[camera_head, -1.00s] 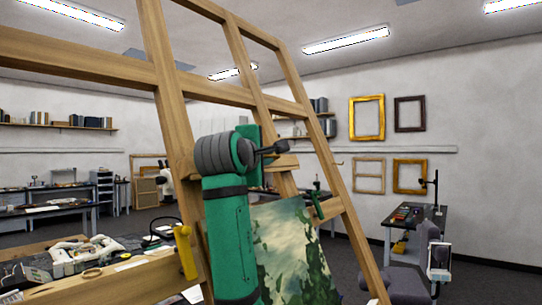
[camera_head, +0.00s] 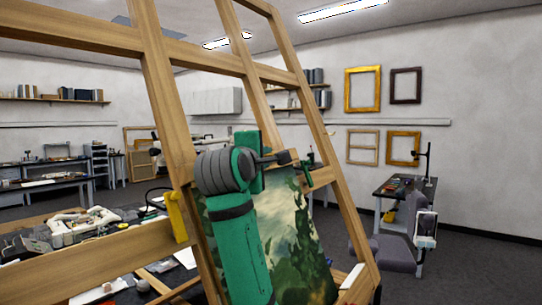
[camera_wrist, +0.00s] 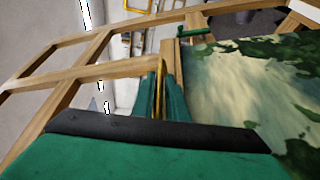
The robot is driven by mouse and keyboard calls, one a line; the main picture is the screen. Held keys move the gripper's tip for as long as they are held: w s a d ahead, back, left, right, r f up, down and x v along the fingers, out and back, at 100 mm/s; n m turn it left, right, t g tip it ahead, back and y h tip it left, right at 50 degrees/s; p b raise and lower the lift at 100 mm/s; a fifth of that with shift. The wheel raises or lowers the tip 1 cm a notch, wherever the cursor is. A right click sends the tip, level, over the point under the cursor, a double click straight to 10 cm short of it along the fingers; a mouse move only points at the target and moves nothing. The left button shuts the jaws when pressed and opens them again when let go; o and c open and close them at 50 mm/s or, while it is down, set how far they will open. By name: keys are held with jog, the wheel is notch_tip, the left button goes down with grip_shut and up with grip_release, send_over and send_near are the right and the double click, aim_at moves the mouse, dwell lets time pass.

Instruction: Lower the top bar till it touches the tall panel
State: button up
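The tall panel (camera_head: 300,235) is a painting in greens and pale cream, leaning on the wooden easel; my arm hides its left part. It fills the right of the wrist view (camera_wrist: 240,85). The top bar (camera_wrist: 167,58) is a short wooden piece running alongside the panel's top edge, very close to it. I cannot tell whether they touch. My gripper (camera_wrist: 161,88) has its green fingers closed around the near part of the bar. In the head view my gripper (camera_head: 272,158) is beside the panel's top, and the bar is mostly hidden there.
The easel's tall uprights (camera_head: 165,95) and crossbeams stand close around my arm. A green handle (camera_wrist: 195,32) sits by a crosspiece beyond the panel's corner. A cluttered table (camera_head: 80,235) is at left, a dark workbench (camera_head: 405,188) at right.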

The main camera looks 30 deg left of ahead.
jog(key=shift+o, duration=1.2)
jog(key=shift+s+a, duration=0.15)
jog(key=v, duration=1)
jog(key=shift+s, duration=0.3)
